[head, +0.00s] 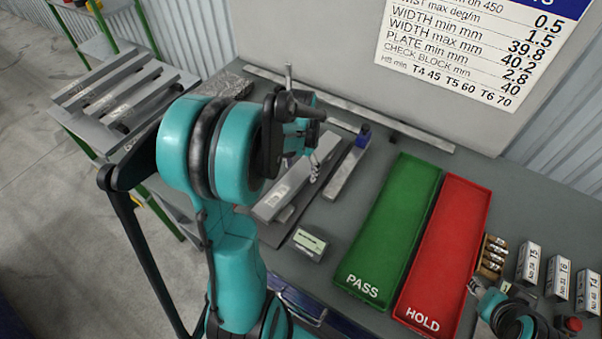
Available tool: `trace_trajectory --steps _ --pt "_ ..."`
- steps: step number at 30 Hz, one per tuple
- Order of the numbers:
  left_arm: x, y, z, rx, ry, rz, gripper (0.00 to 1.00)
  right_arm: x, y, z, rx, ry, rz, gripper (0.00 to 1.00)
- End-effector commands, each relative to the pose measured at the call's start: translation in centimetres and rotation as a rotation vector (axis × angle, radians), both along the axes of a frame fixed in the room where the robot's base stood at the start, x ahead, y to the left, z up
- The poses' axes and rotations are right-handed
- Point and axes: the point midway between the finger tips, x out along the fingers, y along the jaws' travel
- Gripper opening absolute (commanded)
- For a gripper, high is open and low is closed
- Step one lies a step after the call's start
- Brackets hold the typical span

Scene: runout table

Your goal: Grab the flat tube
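A silver flat tube with a printed label (284,190) lies on a dark plate on the grey table, partly hidden by my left arm. More flat tubes (92,82) lie side by side on the rack at the left. My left gripper (314,168) points down over the far end of the tube on the table. Whether its fingers touch the tube, and how far apart they are, is not clear. My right gripper (474,287) is low at the right, partly in view, beside the red tray; its opening is unclear.
A green PASS tray (393,219) and a red HOLD tray (446,250) lie right of the tube. A small boxed gauge (310,243) sits in front. Labelled blocks (528,265) stand at the right.

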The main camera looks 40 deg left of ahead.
Motion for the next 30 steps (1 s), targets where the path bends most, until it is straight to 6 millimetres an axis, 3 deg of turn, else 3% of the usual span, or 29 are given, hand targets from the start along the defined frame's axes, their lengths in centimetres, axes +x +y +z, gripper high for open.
trace_trajectory --steps 1,6,7,17,25,30 --pt "0.0 0.0 0.0 0.000 0.000 0.000 0.49 0.0 0.0 0.0 0.000 0.000 0.000 0.40" --pt "0.0 0.0 0.0 0.000 0.000 0.000 0.05 0.0 0.0 0.0 0.000 0.000 0.000 0.40" --pt "0.0 0.0 0.0 0.000 0.000 0.000 0.01 0.0 0.0 0.0 0.000 0.000 0.000 0.40" --pt "0.0 0.0 0.5 0.000 0.000 0.000 0.00 0.0 0.0 0.2 0.000 0.000 0.000 0.40" --pt "0.0 0.0 4.2 0.000 0.000 0.000 0.00 0.0 0.0 1.6 0.000 0.000 0.000 0.40" --pt "0.6 -3.4 6.4 0.000 0.000 -0.007 0.00 0.0 0.0 2.5 0.000 0.000 0.000 0.40"
